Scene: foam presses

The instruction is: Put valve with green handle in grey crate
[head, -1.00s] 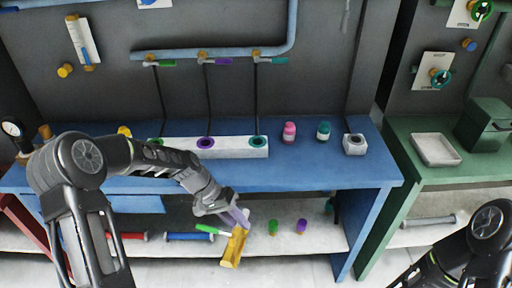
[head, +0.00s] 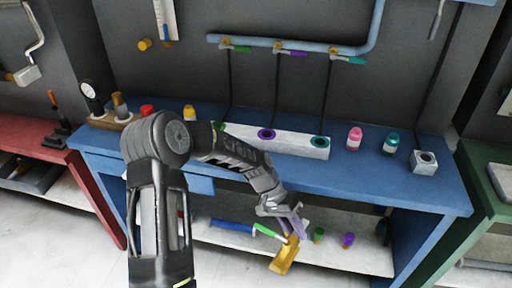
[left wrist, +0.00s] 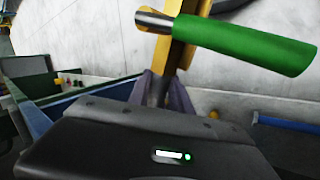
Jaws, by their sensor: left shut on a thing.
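My left gripper (head: 292,216) is shut on the brass-yellow body of the valve with green handle (head: 284,257), in front of the blue bench's lower shelf. The body hangs down from the fingers, and the green handle (head: 269,231) points up and left. In the left wrist view, the green handle (left wrist: 245,46) lies across the top and the yellow body (left wrist: 178,55) rises from between the purple-grey fingers (left wrist: 163,92). A dark grey open container (head: 38,178) sits on the red bench's lower shelf at far left; I cannot tell whether it is the grey crate. My right gripper is out of view.
The blue bench (head: 420,192) fills the middle, with jars and a white block (head: 290,141) on top. A blue bar (head: 231,226), a green piece (head: 318,234) and a purple piece (head: 348,239) lie on its lower shelf. The floor (head: 50,245) at left is clear.

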